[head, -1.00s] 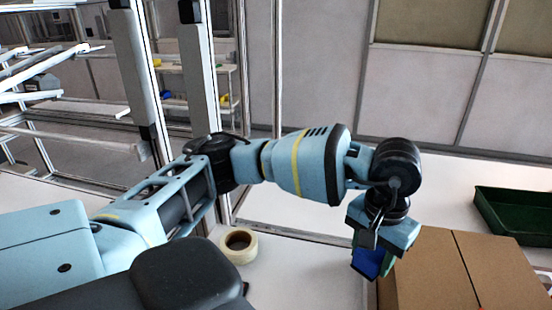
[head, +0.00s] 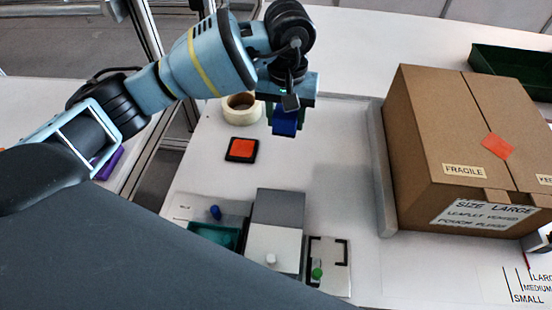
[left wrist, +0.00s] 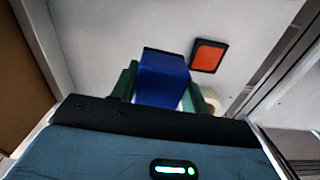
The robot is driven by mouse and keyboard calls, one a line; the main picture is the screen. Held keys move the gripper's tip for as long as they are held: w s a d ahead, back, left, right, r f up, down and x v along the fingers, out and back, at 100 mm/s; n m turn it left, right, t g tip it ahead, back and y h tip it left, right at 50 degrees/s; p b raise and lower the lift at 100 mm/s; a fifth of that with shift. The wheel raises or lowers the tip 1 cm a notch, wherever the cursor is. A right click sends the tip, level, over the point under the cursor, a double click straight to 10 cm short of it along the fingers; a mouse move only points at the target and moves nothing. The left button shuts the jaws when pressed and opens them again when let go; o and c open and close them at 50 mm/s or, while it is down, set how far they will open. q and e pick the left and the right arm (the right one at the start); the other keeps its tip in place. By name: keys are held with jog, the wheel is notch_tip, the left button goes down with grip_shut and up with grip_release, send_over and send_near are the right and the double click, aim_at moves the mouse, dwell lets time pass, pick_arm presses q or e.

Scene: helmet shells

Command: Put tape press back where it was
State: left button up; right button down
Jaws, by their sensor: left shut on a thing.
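My left gripper (head: 285,118) is shut on a blue block-like thing, which looks like the tape press (head: 285,124). It is held above the white table, just right of the tape roll. In the left wrist view the blue tape press (left wrist: 162,80) sits between the green fingers of my left gripper (left wrist: 160,88); its underside is hidden. An orange square with a black border (head: 241,149) lies on the table left of and nearer than the gripper; it also shows in the left wrist view (left wrist: 208,55). My right gripper is not in view.
A tape roll (head: 236,107) lies beside the gripper. A large cardboard box (head: 425,130) stands right. Nearer are a teal tray (head: 215,238), a grey-white block (head: 275,243) and a black-bracketed plate (head: 340,250) with a green knob. The table's middle is clear. A green crate (head: 510,72) is far right.

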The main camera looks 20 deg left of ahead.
aim_at(292, 157)
pick_arm(q)
jog(key=shift+w+d+f+n+b, duration=0.2)
jog(key=shift+w+d+f, duration=0.25)
jog(key=shift+w, duration=0.2)
jog(key=shift+w+d+f+n+b, duration=0.2)
jog(key=shift+w+d+f, duration=0.1)
jog(key=shift+w+f, duration=0.3)
jog(key=shift+s+r, duration=0.1)
jog(key=shift+f, duration=4.9)
jog(key=shift+f, duration=0.2)
jog(key=o, duration=0.9)
notch_tip(292, 157, up, 12)
jog(key=shift+r, duration=0.2)
jog(key=shift+f, duration=0.1)
